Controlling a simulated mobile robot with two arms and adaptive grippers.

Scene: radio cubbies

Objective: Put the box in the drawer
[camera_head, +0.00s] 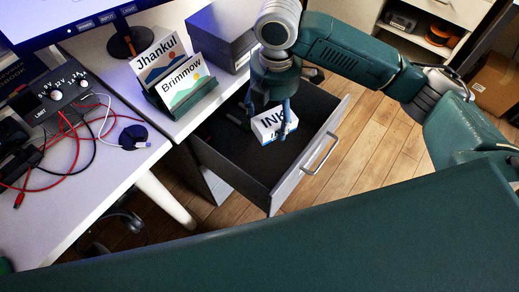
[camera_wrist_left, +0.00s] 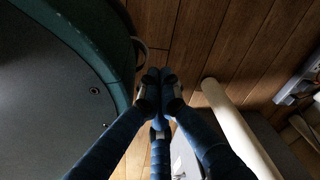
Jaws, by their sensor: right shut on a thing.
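The box (camera_head: 274,124) is white with "INK" printed on it and is in the open drawer's area in the head view. My right gripper (camera_head: 269,112) points down from above with its fingers on either side of the box and is shut on it. The drawer (camera_head: 311,158) is pulled out, with a dark inside and a light front with a handle. The box shows over its inside; I cannot tell whether it touches the bottom. My left gripper (camera_wrist_left: 160,88) shows only in the left wrist view, its fingertips together with nothing between them.
A desk (camera_head: 112,168) on the left bears a monitor, a control box (camera_head: 60,103) with cables, and a holder with cards (camera_head: 187,88). A dark grey box (camera_head: 222,36) stands behind the drawer. Wooden floor (camera_head: 372,130) lies clear to the right. A cardboard box (camera_head: 494,83) stands far right.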

